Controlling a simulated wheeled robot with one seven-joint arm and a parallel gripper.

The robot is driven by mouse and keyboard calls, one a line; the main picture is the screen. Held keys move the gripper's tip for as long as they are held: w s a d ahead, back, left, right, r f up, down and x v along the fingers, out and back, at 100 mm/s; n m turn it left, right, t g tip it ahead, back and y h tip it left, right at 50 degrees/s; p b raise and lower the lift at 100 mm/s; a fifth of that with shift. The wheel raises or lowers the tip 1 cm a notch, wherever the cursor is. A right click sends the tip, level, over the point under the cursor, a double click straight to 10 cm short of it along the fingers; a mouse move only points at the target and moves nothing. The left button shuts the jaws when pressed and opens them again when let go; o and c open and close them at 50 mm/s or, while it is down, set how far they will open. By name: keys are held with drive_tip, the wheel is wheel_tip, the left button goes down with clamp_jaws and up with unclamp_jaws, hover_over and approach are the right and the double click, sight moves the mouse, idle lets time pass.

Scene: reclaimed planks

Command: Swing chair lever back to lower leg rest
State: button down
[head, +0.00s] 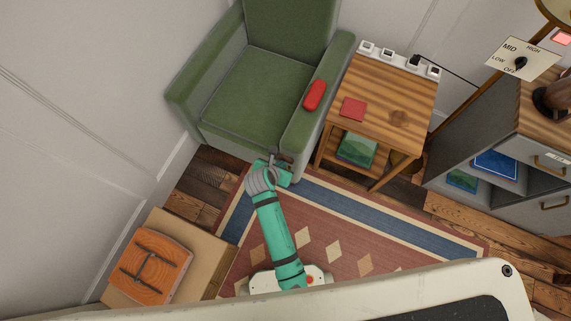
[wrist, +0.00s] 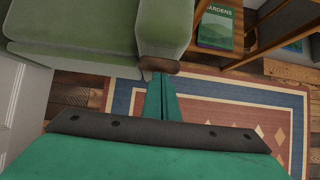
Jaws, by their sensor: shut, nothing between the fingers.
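The green armchair (head: 255,100) stands at the top middle of the head view, and its seat and right arm (wrist: 165,28) fill the upper left of the wrist view. A short brown piece, seemingly the chair lever (wrist: 160,66), sits at the front end of that arm, low down. My gripper (wrist: 161,80) is shut and empty, its fingertips right at the brown piece; I cannot tell whether they touch. In the head view my gripper (head: 284,163) is at the chair's front right corner and partly hides the lever. No raised leg rest stands out from the chair front.
A red object (head: 314,95) lies on the chair's right arm. A wooden side table (head: 385,92) with a green book (wrist: 216,28) on its shelf stands close to the right. A patterned rug (head: 340,225) lies in front. A cardboard box (head: 190,230) with a wooden stool seat is at lower left.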

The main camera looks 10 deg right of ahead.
drive_tip(key=shift+w+d+r, duration=0.4)
drive_tip(key=shift+w+d, duration=0.25)
drive_tip(key=shift+w, duration=0.15)
drive_tip(key=shift+s, duration=0.1)
drive_tip(key=shift+s+a+f, duration=0.1)
drive_tip(key=shift+a, duration=0.05)
drive_tip(key=v, duration=1.2)
drive_tip(key=shift+s+a+f, duration=0.35)
drive_tip(key=shift+s+a, duration=0.05)
